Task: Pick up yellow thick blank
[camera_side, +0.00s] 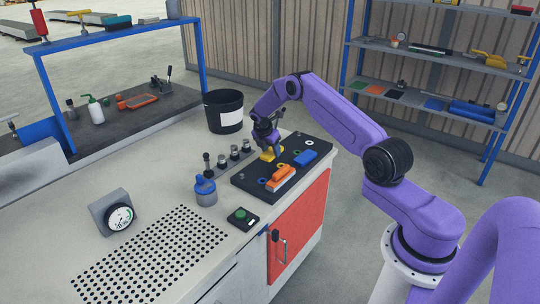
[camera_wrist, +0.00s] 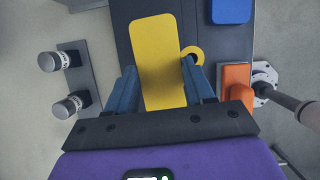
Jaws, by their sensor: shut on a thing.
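The yellow thick blank (camera_side: 268,154) is at the back left part of the dark rack (camera_side: 246,184) in the side view. In the wrist view the yellow blank (camera_wrist: 155,48) is a rounded slab lying lengthwise between my two blue fingers. My gripper (camera_wrist: 160,82) is shut on its near part, one finger at each side. In the side view my gripper (camera_side: 270,145) is right over the blank and hides part of it. I cannot tell whether the blank rests on the rack or is slightly above it.
A row of small knobbed posts (camera_side: 232,155) stands left of the rack. A black bucket (camera_side: 224,112) is behind.

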